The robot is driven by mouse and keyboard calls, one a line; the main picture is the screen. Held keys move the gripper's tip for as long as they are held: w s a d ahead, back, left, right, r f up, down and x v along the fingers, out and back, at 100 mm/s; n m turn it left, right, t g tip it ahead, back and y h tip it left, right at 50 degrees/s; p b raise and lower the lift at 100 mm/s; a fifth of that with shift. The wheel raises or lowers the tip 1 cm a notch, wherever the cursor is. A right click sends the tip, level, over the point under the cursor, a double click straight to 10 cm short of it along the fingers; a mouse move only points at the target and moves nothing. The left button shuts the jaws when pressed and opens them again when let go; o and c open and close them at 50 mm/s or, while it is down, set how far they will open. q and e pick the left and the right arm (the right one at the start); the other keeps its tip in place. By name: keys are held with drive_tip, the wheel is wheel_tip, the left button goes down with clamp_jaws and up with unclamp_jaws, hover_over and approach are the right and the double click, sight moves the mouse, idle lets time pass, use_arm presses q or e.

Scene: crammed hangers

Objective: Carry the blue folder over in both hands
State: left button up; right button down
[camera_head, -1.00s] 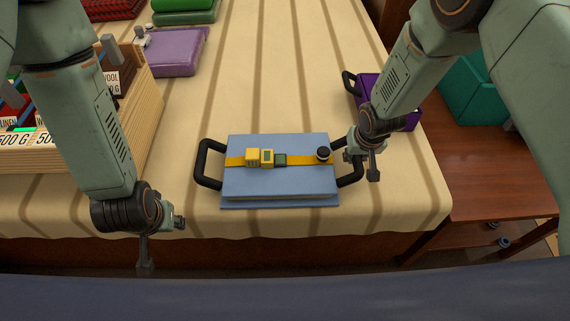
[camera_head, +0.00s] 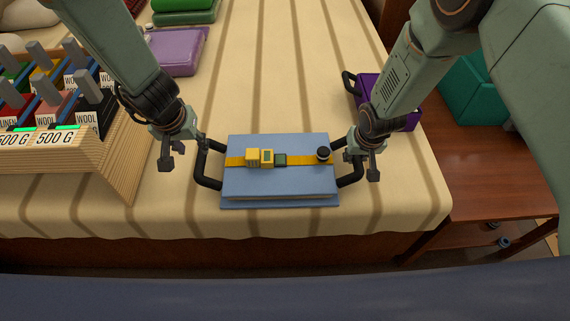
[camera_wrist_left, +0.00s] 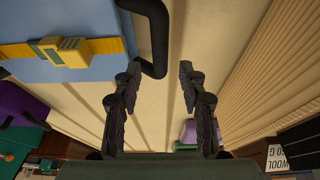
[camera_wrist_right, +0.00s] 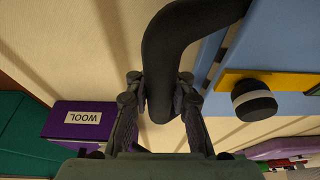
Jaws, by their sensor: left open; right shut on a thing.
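The blue folder (camera_head: 278,183) lies flat on the cloth-covered table, with a yellow strap (camera_head: 238,160) across it and small yellow and dark blocks and a dark round knob on the strap. It has a black left handle (camera_head: 205,181) and a black right handle (camera_head: 350,177). My right gripper (camera_head: 366,160) is shut on the right handle, which also shows between its fingers in the right wrist view (camera_wrist_right: 165,85). My left gripper (camera_head: 183,152) is open and empty, just left of the left handle. In the left wrist view the handle (camera_wrist_left: 155,40) is beside the fingers, not between them.
A wooden crate (camera_head: 110,170) with several labelled compartments stands close on the left. A purple box (camera_head: 400,118) labelled WOOL sits at the right edge of the table. Purple and green folded items (camera_head: 175,52) lie at the back left. The middle of the table behind the folder is clear.

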sight(199, 157)
use_arm(q)
drive_tip(key=shift+x, duration=5.05)
use_arm(e)
drive_tip(key=shift+w, duration=0.1)
use_arm(q)
drive_tip(key=shift+c, duration=0.2)
clamp_jaws()
drive_tip(key=shift+a, duration=0.1)
